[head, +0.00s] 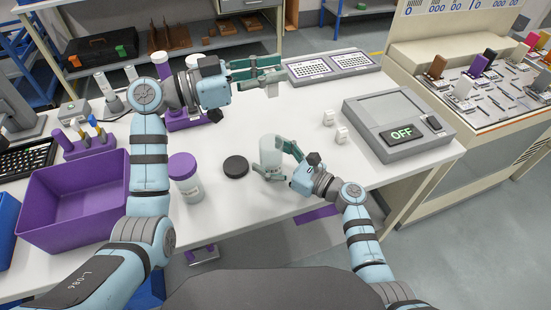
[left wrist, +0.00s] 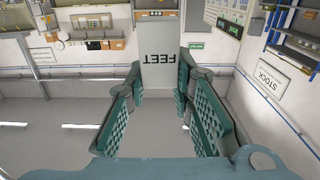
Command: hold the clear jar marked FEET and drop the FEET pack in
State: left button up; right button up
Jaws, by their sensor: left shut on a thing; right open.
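The clear jar (head: 269,151) stands upright and open-topped near the table's front; I cannot read its marking. My right gripper (head: 276,158) is open, with its fingers around the jar's right and front sides. My left gripper (head: 272,77) is shut on the FEET pack (head: 268,76), held above the table behind the jar. In the left wrist view, the pale flat FEET pack (left wrist: 168,68) sits between the fingertips, with its lettering upside down. A round black lid (head: 235,166) lies on the table left of the jar.
A purple-lidded jar (head: 185,180) and purple bin (head: 70,205) stand left. Two small white blocks (head: 329,117) (head: 341,134) and a grey device reading OFF (head: 385,120) are right. The table between jar and trays is mostly clear.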

jog(key=c, duration=1.3)
pick_arm(q)
notch_tip(320, 180, down, 13)
dwell(0.6)
jog(key=o, duration=1)
notch_tip(320, 180, up, 10)
pick_arm(e)
jog(key=o, duration=1.3)
